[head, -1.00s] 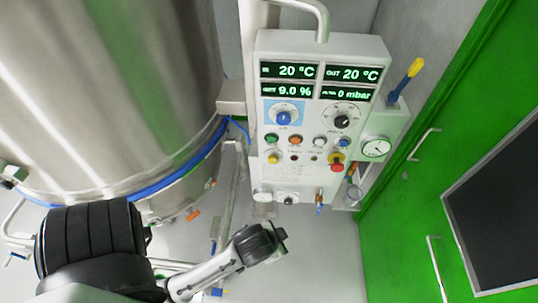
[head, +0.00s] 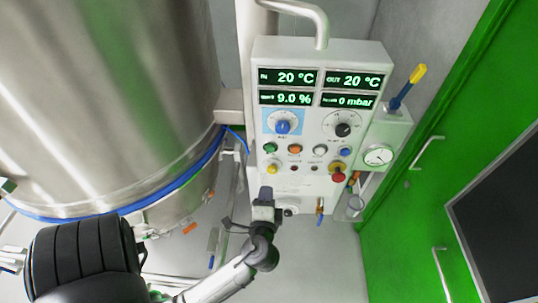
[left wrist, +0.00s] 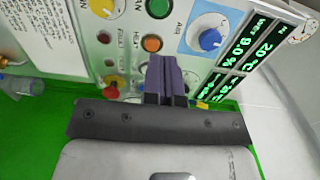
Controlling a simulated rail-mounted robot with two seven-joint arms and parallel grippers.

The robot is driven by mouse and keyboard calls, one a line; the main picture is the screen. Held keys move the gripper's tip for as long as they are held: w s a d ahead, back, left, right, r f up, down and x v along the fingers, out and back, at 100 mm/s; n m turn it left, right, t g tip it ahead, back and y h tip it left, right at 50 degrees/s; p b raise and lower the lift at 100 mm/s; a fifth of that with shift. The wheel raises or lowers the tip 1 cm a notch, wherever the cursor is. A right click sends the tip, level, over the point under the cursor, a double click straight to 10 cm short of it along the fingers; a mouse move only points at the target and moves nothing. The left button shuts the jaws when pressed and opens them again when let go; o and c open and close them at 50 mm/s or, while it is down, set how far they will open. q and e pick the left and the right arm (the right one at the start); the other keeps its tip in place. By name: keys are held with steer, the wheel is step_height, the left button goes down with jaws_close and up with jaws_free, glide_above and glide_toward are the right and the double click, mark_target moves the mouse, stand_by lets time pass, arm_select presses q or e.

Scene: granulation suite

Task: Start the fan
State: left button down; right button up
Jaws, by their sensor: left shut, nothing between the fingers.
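The control panel (head: 318,110) fills the centre of the head view. Its green button (head: 270,148) sits at the left below a blue knob (head: 283,127), with an orange button (head: 294,149) to its right. In the left wrist view the green button (left wrist: 158,8) and orange button (left wrist: 152,43) lie beyond the fingertips. My right gripper is out of view.
A red emergency stop (head: 338,173) is at the panel's lower right. White (head: 320,149) and blue (head: 345,152) buttons share the green button's row. A large steel vessel (head: 100,100) stands at the left, a green door (head: 450,160) at the right.

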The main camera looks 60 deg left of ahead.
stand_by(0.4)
arm_select(q)
steer(key=p, duration=0.4)
glide_toward(270, 149)
steer(key=x, duration=0.5)
steer(key=shift+w+a, duration=0.15)
steer(key=shift+a, duration=0.1)
steer(key=shift+x, duration=0.85)
steer(key=shift+w+a+f, duration=0.1)
